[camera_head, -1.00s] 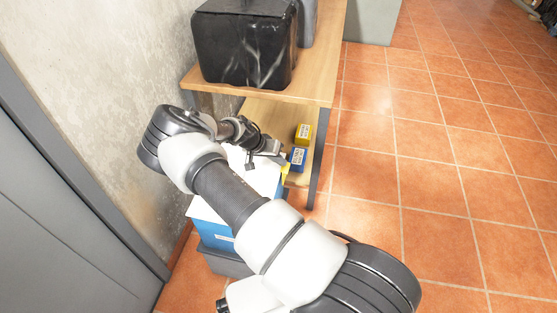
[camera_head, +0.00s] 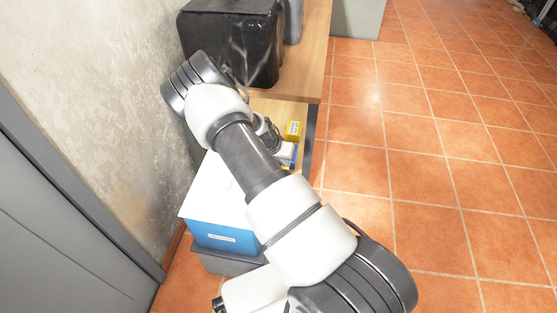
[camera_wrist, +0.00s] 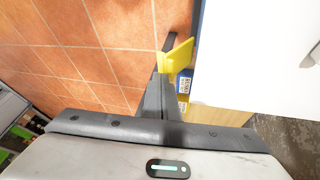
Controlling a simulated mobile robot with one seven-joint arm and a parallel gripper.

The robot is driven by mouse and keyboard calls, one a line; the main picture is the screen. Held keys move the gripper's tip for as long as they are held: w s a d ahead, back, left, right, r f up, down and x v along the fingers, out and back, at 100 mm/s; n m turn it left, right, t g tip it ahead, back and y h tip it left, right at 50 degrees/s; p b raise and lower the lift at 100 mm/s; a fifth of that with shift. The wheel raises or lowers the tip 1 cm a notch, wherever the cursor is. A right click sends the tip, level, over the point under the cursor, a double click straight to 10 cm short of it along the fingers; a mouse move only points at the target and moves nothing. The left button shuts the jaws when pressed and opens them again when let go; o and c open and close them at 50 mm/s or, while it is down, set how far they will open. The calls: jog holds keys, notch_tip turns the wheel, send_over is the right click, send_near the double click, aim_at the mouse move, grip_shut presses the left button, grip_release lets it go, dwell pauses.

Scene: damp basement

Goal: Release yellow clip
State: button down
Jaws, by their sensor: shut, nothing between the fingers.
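The yellow clip (camera_wrist: 177,57) shows in the wrist view as a tilted yellow plate with a dark part behind it, close beside the edge of a white-topped box (camera_wrist: 258,60). My gripper (camera_wrist: 160,76) is shut and empty, its tips just short of the clip; I cannot tell whether they touch it. In the head view the white-topped box (camera_head: 210,190) has a blue side with a label. My arm hides most of the gripper there, and I cannot make out the clip clearly.
The blue box stands on a grey container (camera_head: 228,262) against the wall. Tiled floor on the right is clear.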

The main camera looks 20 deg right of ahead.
jog(key=shift+s+d+f+b, duration=0.3)
jog(key=shift+s+d+f, duration=0.05)
jog(key=shift+d, duration=0.2)
jog(key=shift+s+d+f+b, duration=0.25)
jog(key=shift+s+d+f, duration=0.05)
jog(key=shift+d, duration=0.2)
jog(key=shift+w+a+f+b, duration=0.2)
jog(key=shift+w+a+b, duration=0.25)
jog(key=shift+a, duration=0.15)
jog(key=shift+r, duration=0.15)
